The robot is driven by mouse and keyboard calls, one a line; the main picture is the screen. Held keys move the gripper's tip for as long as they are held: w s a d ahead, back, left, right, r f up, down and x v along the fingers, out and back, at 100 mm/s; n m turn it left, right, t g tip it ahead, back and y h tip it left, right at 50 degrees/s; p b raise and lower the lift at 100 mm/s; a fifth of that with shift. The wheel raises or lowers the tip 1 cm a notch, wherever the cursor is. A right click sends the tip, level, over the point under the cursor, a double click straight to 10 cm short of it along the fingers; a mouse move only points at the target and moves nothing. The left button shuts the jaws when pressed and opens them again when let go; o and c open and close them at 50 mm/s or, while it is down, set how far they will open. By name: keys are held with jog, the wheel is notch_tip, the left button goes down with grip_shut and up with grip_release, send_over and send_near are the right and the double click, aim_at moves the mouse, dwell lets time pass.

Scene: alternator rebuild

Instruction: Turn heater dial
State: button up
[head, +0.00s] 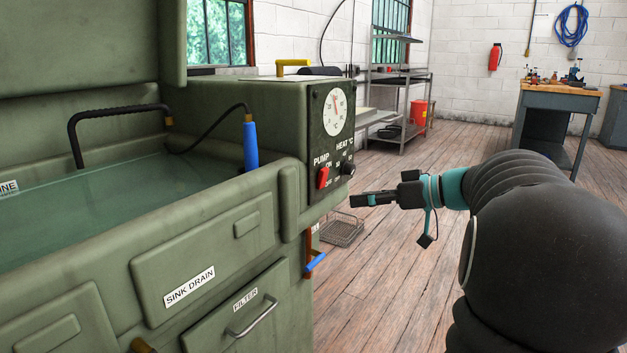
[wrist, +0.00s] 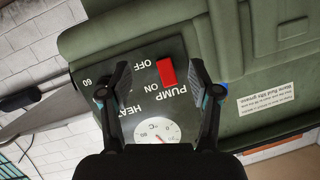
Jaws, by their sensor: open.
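The heater dial (head: 347,168) is a small dark knob under the HEAT °C label on the control panel (head: 318,145) of the green parts washer. In the wrist view I cannot make it out; the left finger covers that part of the panel. The red pump switch (head: 323,178) is left of the dial; it also shows between the fingers in the wrist view (wrist: 167,72). My gripper (head: 353,200) is open and empty. In the head view it appears just below the dial, pointing left towards the panel. No contact is visible.
A round gauge (head: 335,111) sits above the dial. A wire basket (head: 341,229) is on the floor beyond the washer. A workbench (head: 556,105) and metal shelves (head: 400,95) stand farther back. The wooden floor between is clear.

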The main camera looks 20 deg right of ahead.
aim_at(354, 170)
jog(key=w+d+r+n+t, duration=0.2)
jog(key=d+t, duration=0.2)
jog(key=d, duration=0.8)
jog(key=x, duration=1.3)
jog(key=shift+a, duration=0.5)
jog(key=c, duration=1.2)
